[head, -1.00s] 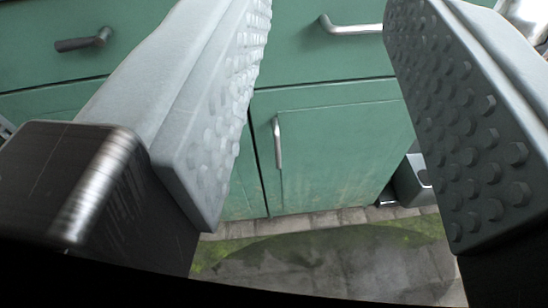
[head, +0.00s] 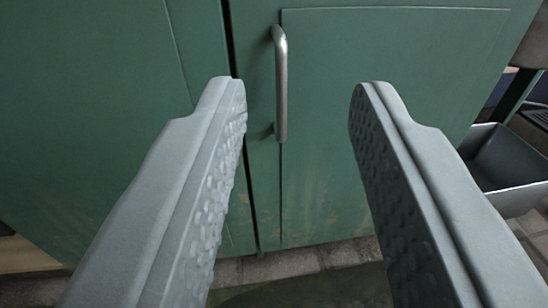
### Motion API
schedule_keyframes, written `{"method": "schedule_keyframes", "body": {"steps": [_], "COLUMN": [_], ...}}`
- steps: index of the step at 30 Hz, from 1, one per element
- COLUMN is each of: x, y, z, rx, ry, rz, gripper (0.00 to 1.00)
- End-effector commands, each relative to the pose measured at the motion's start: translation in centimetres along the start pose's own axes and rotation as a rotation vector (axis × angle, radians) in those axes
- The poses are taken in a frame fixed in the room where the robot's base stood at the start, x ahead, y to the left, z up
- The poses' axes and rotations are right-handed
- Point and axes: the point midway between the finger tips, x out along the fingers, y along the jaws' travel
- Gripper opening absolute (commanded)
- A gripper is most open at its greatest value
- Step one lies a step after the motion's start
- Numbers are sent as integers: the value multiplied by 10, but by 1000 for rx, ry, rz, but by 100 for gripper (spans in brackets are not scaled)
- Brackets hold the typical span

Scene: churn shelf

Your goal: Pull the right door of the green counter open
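The right door (head: 400,90) of the green counter fills the upper middle and right of the view and looks shut, with a dark gap along its left edge. Its vertical metal handle (head: 281,85) is near that edge. The left door (head: 90,100) is beside it, also shut. My gripper (head: 298,90) is open, its two grey studded fingers reaching forward. In the picture the handle lies between the fingertips, nearer the left one. I see no contact with it, and the remaining distance is hard to judge.
A grey bin (head: 505,165) stands on the right beyond the counter's side. Paved floor (head: 290,264) shows below the doors. A dark leg or frame is at the upper right.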

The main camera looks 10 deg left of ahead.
Motion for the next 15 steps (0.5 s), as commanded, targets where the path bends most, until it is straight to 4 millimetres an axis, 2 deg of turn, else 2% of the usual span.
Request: {"method": "schedule_keyframes", "body": {"steps": [1,6,10,15], "x": [-2,-10,-14,-14], "y": [-2,-6,-7,-8], "z": [18,57,74,82], "rx": [-4,-15,-20,-23], "ry": [-6,0,3,7], "rz": [-1,-3,-4,-5], "gripper": [33,33,33,33]}}
